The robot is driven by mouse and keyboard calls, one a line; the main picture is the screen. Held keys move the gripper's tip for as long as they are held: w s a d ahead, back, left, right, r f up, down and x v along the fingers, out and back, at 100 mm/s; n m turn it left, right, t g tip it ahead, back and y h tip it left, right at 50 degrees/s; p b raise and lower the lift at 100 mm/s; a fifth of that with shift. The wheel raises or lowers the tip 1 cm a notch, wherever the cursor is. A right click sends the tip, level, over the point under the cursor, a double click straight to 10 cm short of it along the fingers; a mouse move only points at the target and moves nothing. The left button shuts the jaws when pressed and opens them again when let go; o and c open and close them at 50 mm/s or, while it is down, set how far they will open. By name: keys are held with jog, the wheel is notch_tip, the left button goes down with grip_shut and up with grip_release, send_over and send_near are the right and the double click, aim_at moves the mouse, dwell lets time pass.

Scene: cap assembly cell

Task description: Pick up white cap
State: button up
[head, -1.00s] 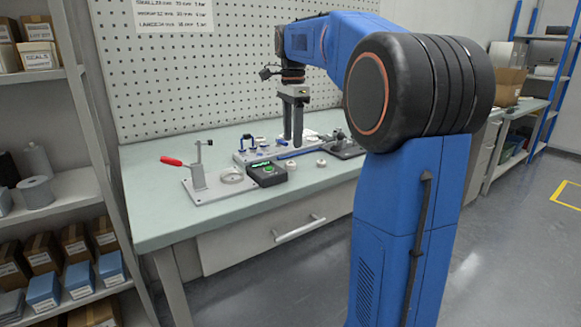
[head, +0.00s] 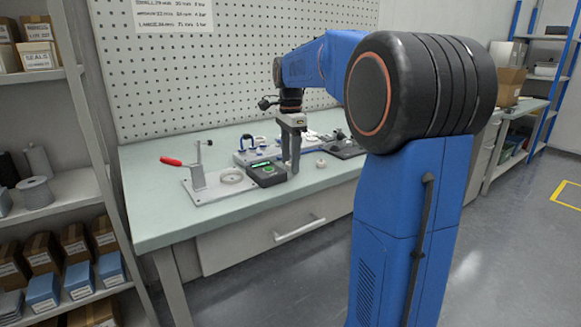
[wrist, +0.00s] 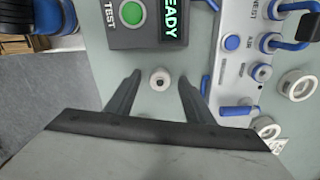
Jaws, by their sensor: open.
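A small round white cap (wrist: 159,79) with a dark centre lies on the bench top in the wrist view. My gripper (head: 291,168) is open and points down over the bench. In the wrist view its two fingers stand on either side of the cap, with a visible gap on both sides. In the head view the gripper hides this cap. Another small white round part (head: 321,163) lies on the bench to the right of the gripper.
The black tester box (head: 267,172) with a green button is close to the left of the gripper. A clamp fixture (head: 207,189) with a red handle stands further left. A grey plate with blue fittings (wrist: 231,70) is close on the right in the wrist view.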

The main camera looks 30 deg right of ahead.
jog(key=c, duration=0.8)
